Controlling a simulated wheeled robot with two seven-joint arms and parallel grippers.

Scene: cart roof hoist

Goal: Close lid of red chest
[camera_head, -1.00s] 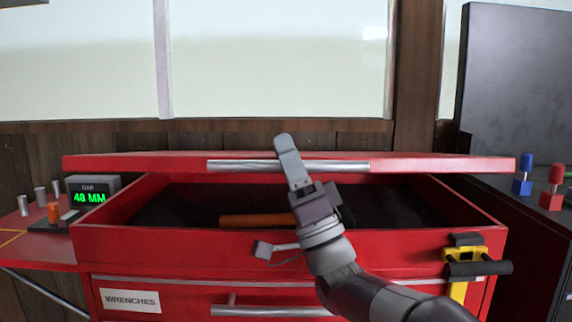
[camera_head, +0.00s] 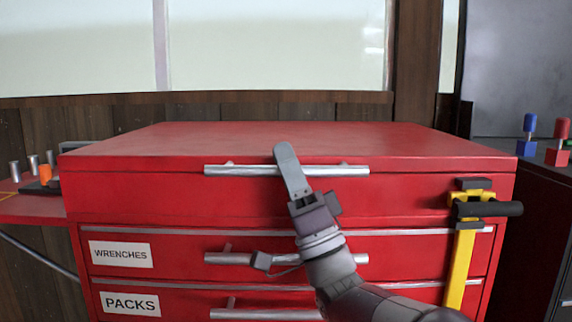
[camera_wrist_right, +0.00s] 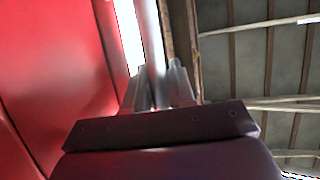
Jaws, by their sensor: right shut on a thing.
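The red chest (camera_head: 150,198) stands in front of me with its lid (camera_head: 290,140) lying flat and level on top, and no gap shows along its front. A silver bar handle (camera_head: 235,171) runs along the lid's front edge. My right gripper (camera_head: 286,160) is at the middle of this handle, shut on it. In the right wrist view the handle (camera_wrist_right: 152,40) runs up between the two fingers. The inside of the chest is hidden. My left gripper is not in view.
Drawers labelled WRENCHES (camera_head: 121,254) and PACKS (camera_head: 130,303) lie below. A yellow clamp (camera_head: 462,260) with a black bar hangs at the chest's front right. Blue (camera_head: 528,135) and red (camera_head: 559,142) pieces stand on a dark surface at right. A red side shelf (camera_head: 30,208) is at left.

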